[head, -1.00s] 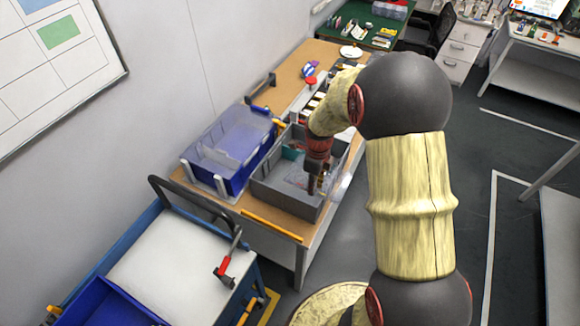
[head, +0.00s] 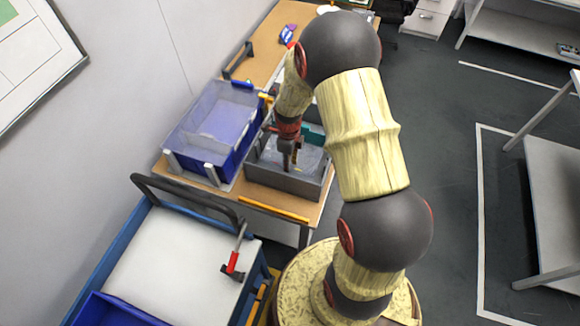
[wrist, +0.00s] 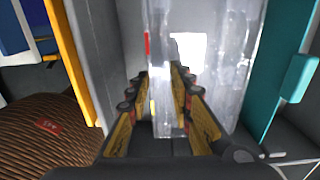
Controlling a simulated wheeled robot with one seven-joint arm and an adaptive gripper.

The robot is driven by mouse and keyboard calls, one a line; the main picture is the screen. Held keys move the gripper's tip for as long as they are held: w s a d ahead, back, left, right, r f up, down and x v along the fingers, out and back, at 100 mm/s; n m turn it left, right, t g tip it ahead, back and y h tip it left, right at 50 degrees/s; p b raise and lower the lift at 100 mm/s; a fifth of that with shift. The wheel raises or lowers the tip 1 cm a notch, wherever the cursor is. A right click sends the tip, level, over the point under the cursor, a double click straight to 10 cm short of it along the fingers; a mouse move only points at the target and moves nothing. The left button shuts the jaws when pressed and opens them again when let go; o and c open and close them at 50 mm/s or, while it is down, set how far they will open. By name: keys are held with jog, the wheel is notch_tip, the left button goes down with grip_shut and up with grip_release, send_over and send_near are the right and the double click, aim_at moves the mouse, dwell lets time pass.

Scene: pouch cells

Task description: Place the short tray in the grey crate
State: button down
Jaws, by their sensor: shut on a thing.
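The grey crate (head: 262,178) stands on the wooden bench, right of the blue bin, in the head view. My gripper (head: 290,160) points down over the crate, at or inside its opening. The wrist view shows the fingers of my gripper (wrist: 160,85) shut on a clear, see-through, upright thing (wrist: 215,60), which appears to be the short tray. In the head view my gripper and arm partly hide the crate's inside, and I cannot make out the tray's outline or whether it touches the crate floor.
A teal piece (head: 314,136) is at the crate's back right; a teal part (wrist: 275,70) also shows in the wrist view. A blue bin (head: 228,165) with a clear insert stands left of the crate. A trolley (head: 170,265) stands in front. Open floor lies to the right.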

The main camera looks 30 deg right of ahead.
jog(key=shift+f+b, duration=0.3)
jog(key=shift+f, duration=2.3)
jog(key=shift+f, duration=0.15)
jog(key=c, duration=1.6)
grip_release()
